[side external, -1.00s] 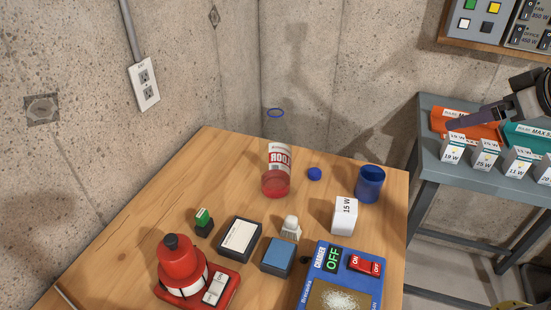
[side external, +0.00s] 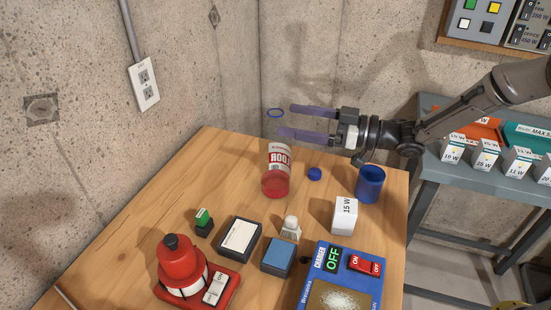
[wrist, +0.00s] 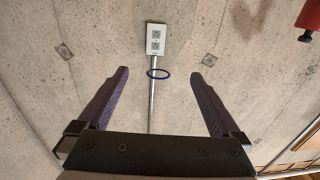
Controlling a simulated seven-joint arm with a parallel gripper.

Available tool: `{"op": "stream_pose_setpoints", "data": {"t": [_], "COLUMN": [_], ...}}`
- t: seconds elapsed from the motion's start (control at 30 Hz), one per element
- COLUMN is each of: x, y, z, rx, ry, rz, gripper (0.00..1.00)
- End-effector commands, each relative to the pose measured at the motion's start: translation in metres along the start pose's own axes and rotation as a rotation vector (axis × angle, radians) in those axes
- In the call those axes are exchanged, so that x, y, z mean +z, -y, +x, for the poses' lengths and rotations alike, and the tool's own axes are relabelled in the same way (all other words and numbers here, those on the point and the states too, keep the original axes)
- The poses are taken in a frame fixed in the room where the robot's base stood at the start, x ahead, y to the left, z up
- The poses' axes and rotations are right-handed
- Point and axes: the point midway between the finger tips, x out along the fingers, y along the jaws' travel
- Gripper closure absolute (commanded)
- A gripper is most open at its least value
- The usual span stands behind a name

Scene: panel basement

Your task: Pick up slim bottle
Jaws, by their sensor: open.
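The slim bottle (side external: 276,170) stands upright on the wooden table, with red liquid low down and a white and red label. I cannot tell whether the fingers are around the clear neck.
A blue cap (side external: 314,174), a blue cup (side external: 369,184) and a white 15 W block (side external: 344,215) stand right of the bottle. Several small items and a blue charger (side external: 341,275) fill the table's front. A concrete wall with an outlet (side external: 145,84) is behind.

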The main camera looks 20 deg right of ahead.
Motion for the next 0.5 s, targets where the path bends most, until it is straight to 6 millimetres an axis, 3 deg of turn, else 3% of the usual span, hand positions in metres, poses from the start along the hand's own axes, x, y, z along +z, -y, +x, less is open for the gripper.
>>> {"op": "stream_pose_setpoints", "data": {"t": [0.03,0.2,0.33,0.5], "x": [0.026,0.07,0.084,0.086], "y": [-0.001,-0.001,-0.002,-0.002], "z": [0.0,0.0,0.0,0.014], "rx": [0.002,0.004,0.004,0.004], "ry": [0.007,0.0,-0.003,-0.004], "rz": [0.007,0.0,-0.004,-0.006], "gripper": [0.0,0.0,0.0,0.0]}}
